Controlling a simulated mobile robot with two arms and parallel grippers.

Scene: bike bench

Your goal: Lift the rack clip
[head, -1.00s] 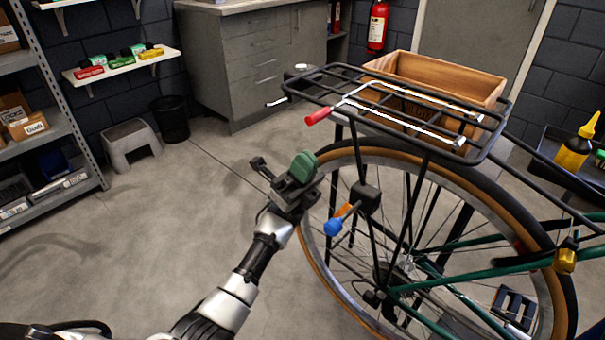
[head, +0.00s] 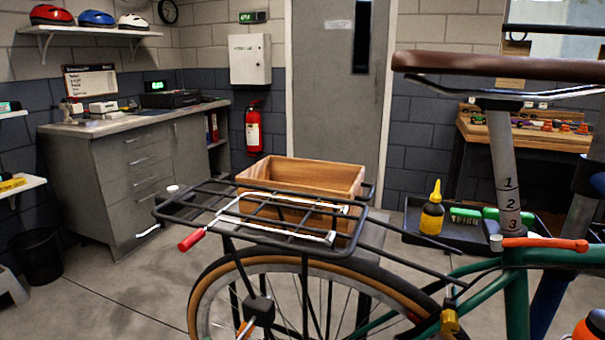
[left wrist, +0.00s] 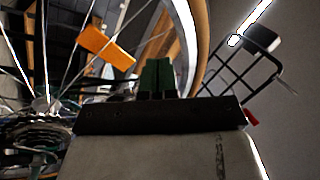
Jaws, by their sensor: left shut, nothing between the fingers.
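The rack clip is a silver wire bail with a red grip (head: 190,240) at its left end. It lies along the top of the black rear rack (head: 175,209), with the red grip sticking out past the rack's left side. In the left wrist view a red tip (left wrist: 252,117) shows beside the rack (left wrist: 238,85). My left gripper (left wrist: 156,78) shows there with its green fingers together and empty, near the rear wheel and apart from the clip. It is out of the head view. My right gripper is in neither view.
The rear wheel (head: 207,292) stands under the rack. A wooden crate (head: 300,173) is right behind the rack. The saddle (head: 500,67), green frame and yellow bottle (head: 432,212) are to the right. Open floor lies to the left of the wheel.

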